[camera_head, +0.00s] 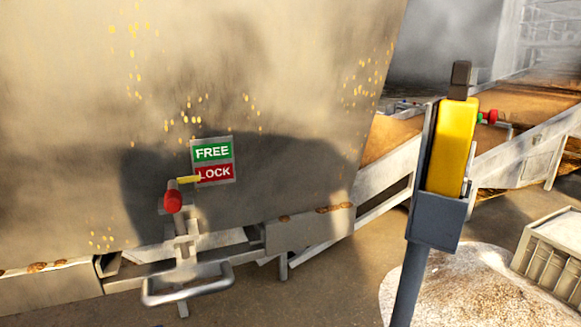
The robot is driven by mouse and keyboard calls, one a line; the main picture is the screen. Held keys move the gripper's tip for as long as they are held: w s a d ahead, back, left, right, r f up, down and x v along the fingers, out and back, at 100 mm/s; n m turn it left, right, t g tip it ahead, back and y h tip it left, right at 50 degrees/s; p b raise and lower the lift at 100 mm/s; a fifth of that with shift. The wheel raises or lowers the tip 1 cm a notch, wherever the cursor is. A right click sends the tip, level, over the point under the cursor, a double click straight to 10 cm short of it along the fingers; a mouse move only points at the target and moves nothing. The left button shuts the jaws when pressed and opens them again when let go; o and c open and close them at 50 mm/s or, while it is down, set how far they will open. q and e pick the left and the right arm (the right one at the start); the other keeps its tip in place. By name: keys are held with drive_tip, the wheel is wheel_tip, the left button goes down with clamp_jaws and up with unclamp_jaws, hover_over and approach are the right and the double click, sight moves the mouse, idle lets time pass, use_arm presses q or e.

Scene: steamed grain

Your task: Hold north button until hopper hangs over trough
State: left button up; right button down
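The hopper (80,130) is a large beige-grey metal body with yellow grain specks, filling the left half of the view. A FREE/LOCK sign (212,152) is on its face. A red-knobbed lever (173,201) has a yellow pointer beside the LOCK row. A yellow control pendant (453,148) with a dark top sits upright in a grey holder (436,220) on a post. No button labels can be read on it, so I cannot pick out the north button. A long trough-like structure (530,95) with brown contents runs behind at right. Neither gripper is in view.
A metal bar handle (188,286) sticks out below the hopper's lever. A pale grain heap (460,295) lies on the floor at lower right, beside a light crate (558,250). Small red and green parts (490,117) sit by the trough. Haze covers the back.

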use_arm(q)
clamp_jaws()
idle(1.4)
